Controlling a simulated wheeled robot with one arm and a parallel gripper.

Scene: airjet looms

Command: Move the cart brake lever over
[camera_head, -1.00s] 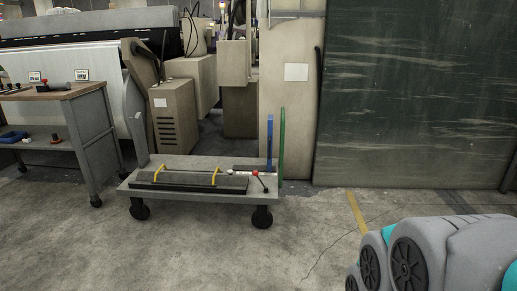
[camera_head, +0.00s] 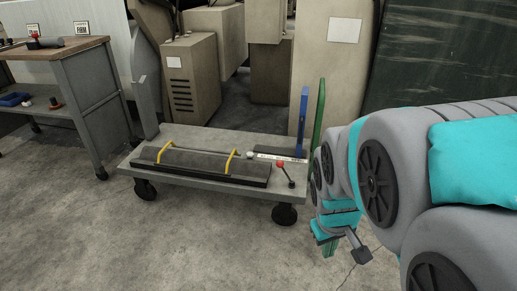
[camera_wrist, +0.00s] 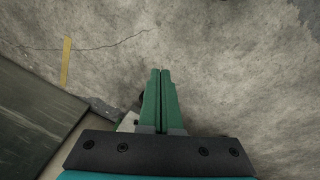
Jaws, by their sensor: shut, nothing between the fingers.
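The cart (camera_head: 200,190) is a low grey platform on black wheels, in the middle of the head view. The brake lever, a short dark rod with a red knob (camera_head: 281,165), stands tilted at the cart's right end. My gripper (camera_wrist: 159,75) has two green fingers, closed together and empty, pointing over bare floor in the wrist view. In the head view my gripper (camera_head: 330,246) hangs to the right of the cart, apart from the lever, partly hidden by my arm. A pale corner (camera_wrist: 128,123) beside the fingers is largely hidden.
A dark slab with yellow handles (camera_head: 205,163) lies on the cart. Blue and green upright posts (camera_head: 302,122) stand at its right end. A workbench (camera_head: 75,85) is at left, beige machine cabinets (camera_head: 192,75) behind. The floor in front (camera_head: 130,245) is clear.

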